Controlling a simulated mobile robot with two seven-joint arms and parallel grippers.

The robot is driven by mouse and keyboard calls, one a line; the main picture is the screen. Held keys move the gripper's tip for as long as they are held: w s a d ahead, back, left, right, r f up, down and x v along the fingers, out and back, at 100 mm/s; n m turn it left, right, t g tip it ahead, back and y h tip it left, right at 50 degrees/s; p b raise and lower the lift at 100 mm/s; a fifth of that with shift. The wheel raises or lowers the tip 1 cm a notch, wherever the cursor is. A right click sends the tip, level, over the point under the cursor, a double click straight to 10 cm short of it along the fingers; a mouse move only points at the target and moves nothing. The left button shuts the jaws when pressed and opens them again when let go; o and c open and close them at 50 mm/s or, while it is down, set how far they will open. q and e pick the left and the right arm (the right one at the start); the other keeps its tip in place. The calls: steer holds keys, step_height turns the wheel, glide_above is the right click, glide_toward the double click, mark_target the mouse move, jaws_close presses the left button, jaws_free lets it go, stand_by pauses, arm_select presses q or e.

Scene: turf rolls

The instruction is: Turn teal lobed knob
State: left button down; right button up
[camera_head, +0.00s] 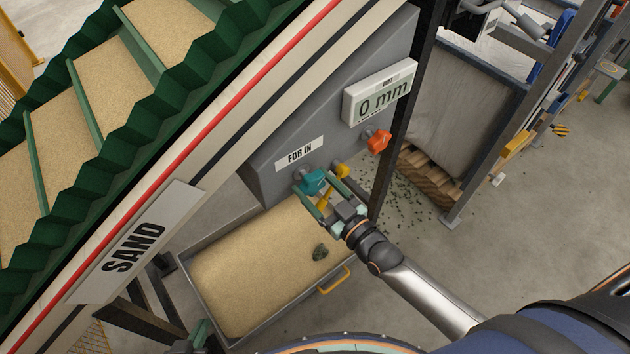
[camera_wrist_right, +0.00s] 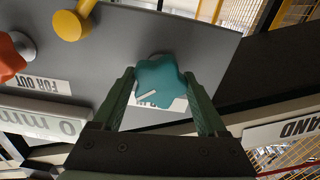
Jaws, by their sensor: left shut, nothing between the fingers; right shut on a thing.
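The teal lobed knob (camera_head: 313,181) sits on the sloping grey panel (camera_head: 290,130), below the "FOR IN" label (camera_head: 299,152). In the right wrist view the knob (camera_wrist_right: 162,80) faces me, with a white pointer mark toward its lower left. My right gripper (camera_head: 318,186) is shut on the knob, one green finger on each side of it, as the right wrist view (camera_wrist_right: 160,90) also shows. My left gripper (camera_head: 200,334) shows only partly at the bottom edge of the head view, low beside the sand tray. It is shut and empty.
A display (camera_head: 380,92) reads 0 mm. A sand-filled tray (camera_head: 194,300) with a yellow handle lies below. A dark post (camera_head: 396,130) stands close on the right.

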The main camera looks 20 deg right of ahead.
steer(key=shift+m, duration=0.6)
steer(key=o, duration=1.3)
steer(key=v, duration=1.2)
steer(key=shift+s+p, duration=0.25)
steer(key=shift+p, duration=0.05)
